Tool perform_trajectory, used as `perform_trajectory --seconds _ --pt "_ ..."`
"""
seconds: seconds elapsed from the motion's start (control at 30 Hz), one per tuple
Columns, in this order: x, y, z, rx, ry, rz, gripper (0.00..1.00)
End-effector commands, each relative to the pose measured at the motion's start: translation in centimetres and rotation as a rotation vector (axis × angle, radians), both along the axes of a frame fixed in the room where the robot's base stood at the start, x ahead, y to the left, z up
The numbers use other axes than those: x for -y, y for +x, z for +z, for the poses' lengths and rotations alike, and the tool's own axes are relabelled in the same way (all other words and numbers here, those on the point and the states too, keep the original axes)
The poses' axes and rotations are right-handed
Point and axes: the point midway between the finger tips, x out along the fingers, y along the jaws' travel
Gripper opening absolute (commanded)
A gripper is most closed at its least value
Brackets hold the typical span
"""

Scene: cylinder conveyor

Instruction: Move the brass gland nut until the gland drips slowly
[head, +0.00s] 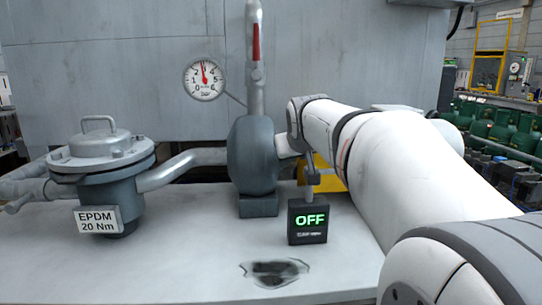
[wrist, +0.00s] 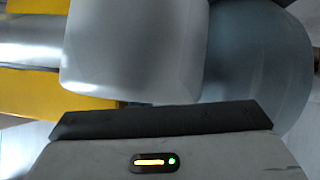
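I cannot make out the brass gland nut in either view; the space behind the pump (head: 252,158) is largely covered by my arm. The pump is a round grey-blue casing with a pipe rising from its top, and a grey round body (wrist: 262,65) fills the right of the wrist view. A pale rounded block (wrist: 135,50) is close in front of the wrist camera. My gripper (wrist: 160,120) shows only as a dark edge along the bottom; its fingertips are hidden, so its opening and any contact are unclear. A dark wet patch (head: 274,272) lies on the bench.
A black display reading OFF (head: 308,221) stands right of the pump. A lidded grey vessel (head: 101,165) marked EPDM 20 Nm stands left. A gauge (head: 204,79) points near 3.

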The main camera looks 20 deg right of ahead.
Motion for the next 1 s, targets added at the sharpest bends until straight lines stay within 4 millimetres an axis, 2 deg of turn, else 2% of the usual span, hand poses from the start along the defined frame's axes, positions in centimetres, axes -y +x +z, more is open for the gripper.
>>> perform_trajectory --seconds 0.1,0.37,0.73,1.0 --pt "-0.1 0.0 0.0 -0.001 0.000 0.001 0.22" --pt "-0.1 -0.2 0.2 0.000 -0.001 0.002 0.22" --pt "-1.5 -4.5 3.8 0.002 0.000 0.002 0.22" --pt "-2.0 -5.9 4.6 -0.002 -0.001 0.003 0.22"
